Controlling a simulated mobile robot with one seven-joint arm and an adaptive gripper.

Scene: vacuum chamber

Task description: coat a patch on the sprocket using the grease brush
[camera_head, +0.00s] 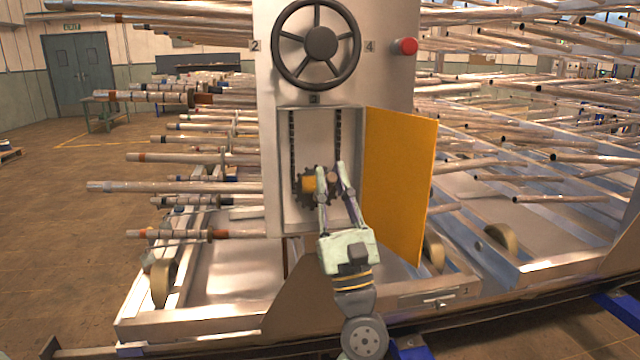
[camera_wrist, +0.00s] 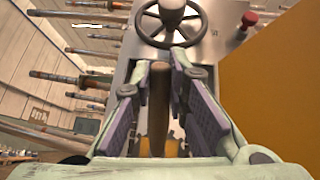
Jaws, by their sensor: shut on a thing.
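The dark toothed sprocket (camera_head: 299,197) sits low inside the open cabinet, with a yellow part (camera_head: 308,184) at its middle. My gripper (camera_head: 331,170) is in front of the cabinet opening, over the right side of the sprocket. In the wrist view my gripper (camera_wrist: 161,68) is shut on the brown handle of the grease brush (camera_wrist: 158,105). The handle's rounded end also shows between the fingers in the head view (camera_head: 333,177). The bristles are hidden, so I cannot tell whether they touch the sprocket. A yellow piece (camera_wrist: 172,148) shows below the handle in the wrist view.
The orange cabinet door (camera_head: 400,185) stands open to the right of my gripper. Two dark chains (camera_head: 292,140) hang inside the cabinet. A handwheel (camera_head: 319,44) and a red button (camera_head: 408,46) are above. Racks of metal rods (camera_head: 170,187) flank the column.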

